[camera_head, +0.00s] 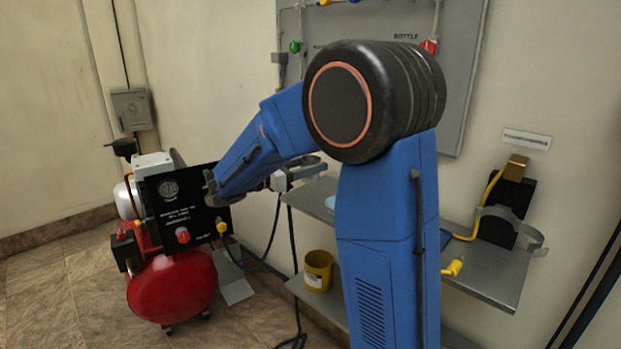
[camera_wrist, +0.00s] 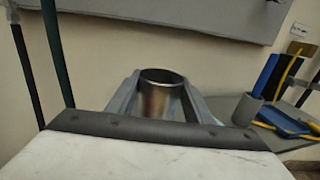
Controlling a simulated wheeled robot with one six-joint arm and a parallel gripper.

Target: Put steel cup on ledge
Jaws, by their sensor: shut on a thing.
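The steel cup (camera_wrist: 160,96) sits upright between the two fingers of my gripper (camera_wrist: 163,88) in the wrist view, and the gripper is shut on it. In the head view my gripper (camera_head: 301,172) is partly behind my blue arm, left of the grey ledge (camera_head: 498,278); I cannot make out the cup clearly there. In the wrist view the ledge (camera_wrist: 218,103) runs behind and to the right of the cup. The cup looks apart from it, but the gap is hard to judge.
A blue tray (camera_wrist: 287,122) and a grey holder (camera_wrist: 247,110) are on the ledge's right part. A yellow hose (camera_head: 487,205) and black bracket (camera_head: 510,205) stand at the wall. A yellow pot (camera_head: 318,270) is on the lower shelf. A red compressor (camera_head: 172,287) stands left.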

